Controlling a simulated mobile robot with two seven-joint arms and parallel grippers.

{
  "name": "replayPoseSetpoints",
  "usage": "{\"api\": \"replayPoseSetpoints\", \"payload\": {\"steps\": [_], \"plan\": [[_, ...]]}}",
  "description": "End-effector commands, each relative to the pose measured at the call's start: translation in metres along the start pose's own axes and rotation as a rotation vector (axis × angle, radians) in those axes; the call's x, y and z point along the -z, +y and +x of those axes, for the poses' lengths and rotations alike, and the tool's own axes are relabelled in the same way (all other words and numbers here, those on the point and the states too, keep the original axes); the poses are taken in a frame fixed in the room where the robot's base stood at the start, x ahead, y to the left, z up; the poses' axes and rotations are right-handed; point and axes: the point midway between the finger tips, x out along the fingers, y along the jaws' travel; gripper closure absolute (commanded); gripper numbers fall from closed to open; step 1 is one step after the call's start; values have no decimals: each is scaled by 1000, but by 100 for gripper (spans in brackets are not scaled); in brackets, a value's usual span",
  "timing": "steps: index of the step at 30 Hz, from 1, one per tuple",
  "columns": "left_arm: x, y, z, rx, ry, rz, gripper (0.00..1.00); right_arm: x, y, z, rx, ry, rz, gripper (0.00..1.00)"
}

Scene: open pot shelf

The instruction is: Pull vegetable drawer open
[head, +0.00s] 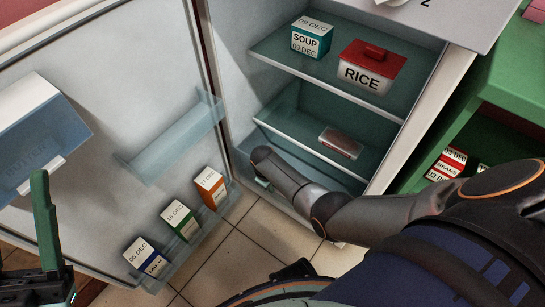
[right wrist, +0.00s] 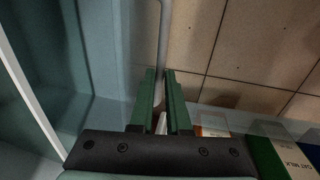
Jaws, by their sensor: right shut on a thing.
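The fridge stands open. Its vegetable drawer (head: 285,172) looks like a pale, see-through bin low in the cabinet, under the shelves, and is mostly hidden behind my right arm. My right gripper (head: 262,184) is low at the left front of the cabinet, largely covered by its own wrist. In the right wrist view its green fingers (right wrist: 160,95) are close together, shut on a thin part at the drawer's front that I take for the drawer handle; the contact is hard to see. My left gripper (head: 45,210) is at the far left, with one green finger pointing up.
The fridge door (head: 110,110) is swung wide at left, with several cartons (head: 180,221) in its lower bin. Soup (head: 311,40) and a red-lidded rice box (head: 366,72) sit on the upper shelf, a small packet (head: 340,143) on the lower one. Green shelving (head: 510,75) stands right.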

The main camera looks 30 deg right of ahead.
Motion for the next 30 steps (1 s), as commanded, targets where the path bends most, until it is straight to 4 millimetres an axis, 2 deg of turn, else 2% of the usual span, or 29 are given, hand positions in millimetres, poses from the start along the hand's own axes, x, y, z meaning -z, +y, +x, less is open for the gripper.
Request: {"api": "replayPoseSetpoints", "payload": {"steps": [1,2,3,10,20,26,30], "plan": [[0,0,0,2,0,-1,50,0,0,0,0,1,0,100],[0,0,0,3,0,-1,50,0,0,0,-1,1,0,84],[0,0,0,4,0,-1,50,0,0,0,-1,1,0,80],[0,0,0,3,-1,-1,50,0,1,0,-1,1,1,55],[2,-1,3,-1,-3,1,50,0,1,-6,-2,1,0,55],[19,-7,19,-10,5,28,50,0,2,-35,-1,1,0,55],[34,-15,32,-13,9,66,50,0,2,-64,-1,2,1,55]]}}
